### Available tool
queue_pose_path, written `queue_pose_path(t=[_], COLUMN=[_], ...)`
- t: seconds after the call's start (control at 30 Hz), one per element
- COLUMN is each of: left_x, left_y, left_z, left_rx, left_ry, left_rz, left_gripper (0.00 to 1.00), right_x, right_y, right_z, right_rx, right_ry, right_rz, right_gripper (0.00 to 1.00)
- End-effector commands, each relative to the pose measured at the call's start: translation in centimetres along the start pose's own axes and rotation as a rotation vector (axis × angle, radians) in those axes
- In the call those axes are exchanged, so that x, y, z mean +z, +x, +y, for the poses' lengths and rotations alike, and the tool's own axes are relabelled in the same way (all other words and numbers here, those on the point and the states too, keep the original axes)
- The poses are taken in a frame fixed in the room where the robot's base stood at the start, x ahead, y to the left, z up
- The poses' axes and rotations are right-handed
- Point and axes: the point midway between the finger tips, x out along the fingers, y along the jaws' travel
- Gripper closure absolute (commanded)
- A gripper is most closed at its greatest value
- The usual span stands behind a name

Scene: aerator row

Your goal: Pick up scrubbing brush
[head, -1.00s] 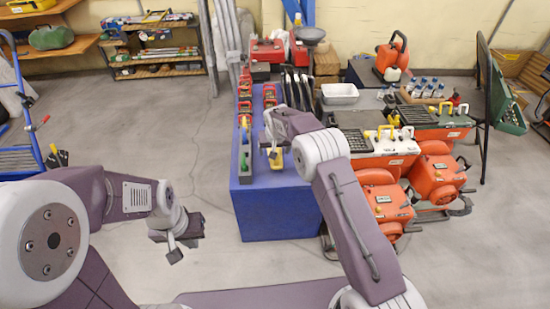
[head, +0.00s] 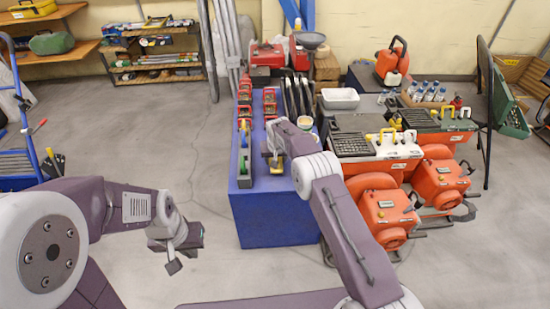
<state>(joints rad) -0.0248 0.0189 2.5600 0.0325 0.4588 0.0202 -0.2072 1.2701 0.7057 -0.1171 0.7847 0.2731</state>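A small yellow piece (head: 276,168) lies on the blue bench top (head: 257,180), right at the fingers of my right gripper (head: 272,159). It may be the scrubbing brush, but it is too small and too covered to be sure. My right gripper points down just over it; whether its fingers are closed on it is hidden. My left gripper (head: 183,253) hangs empty over the floor, left of the bench, with its fingers apart.
A row of bins with red and green items (head: 244,150) runs along the bench's left edge. A white tray (head: 340,98) stands at the back. Orange machines (head: 385,210) stand to the right.

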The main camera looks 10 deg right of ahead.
Motion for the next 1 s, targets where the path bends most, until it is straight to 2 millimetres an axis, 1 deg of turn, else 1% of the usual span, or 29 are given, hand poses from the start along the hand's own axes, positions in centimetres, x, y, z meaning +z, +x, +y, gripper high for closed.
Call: queue_pose_path(t=[0.03,0.07,0.27,0.37,0.47,0.6,0.67,0.77,0.9,1.0], left_x=[0.0,0.0,0.0,0.0,-0.1,-0.2,-0.2,-0.3,-0.4,-0.4], left_y=[0.0,0.0,0.0,-0.3,-1.0,-2.4,-2.2,-2.7,-3.8,-4.3], left_z=[0.0,0.0,0.0,0.0,0.0,0.1,0.0,0.1,0.1,0.1], left_rx=[0.0,0.0,0.0,0.0,0.0,0.0,0.0,0.0,0.0,0.0], left_ry=[0.0,0.0,0.0,0.0,0.0,0.0,0.0,0.0,0.0,0.0], left_rz=[0.0,0.0,0.0,0.0,0.0,0.0,0.0,0.0,0.0,0.0], left_gripper=[1.0,1.0,1.0,1.0,1.0,1.0,1.0,1.0,1.0,1.0], right_x=[0.0,0.0,-0.1,-0.3,-0.8,-2.0,-1.5,-0.9,0.2,1.0], right_y=[0.0,0.0,-0.1,-0.6,-1.8,-4.5,-4.7,-6.1,-9.1,-10.5], right_z=[0.0,0.0,0.0,0.0,0.0,0.0,0.7,2.1,4.9,6.5], right_rx=[0.0,0.0,0.0,0.0,0.0,-0.001,0.001,0.001,0.002,0.001], right_ry=[0.0,0.0,0.0,0.0,0.0,0.001,0.002,0.003,0.004,0.004], right_rz=[0.0,0.001,0.001,0.001,0.001,0.003,-0.001,-0.001,0.002,0.001], right_gripper=[0.89,0.93,0.93,0.93,0.93,0.93,0.93,0.93,0.93,0.93])
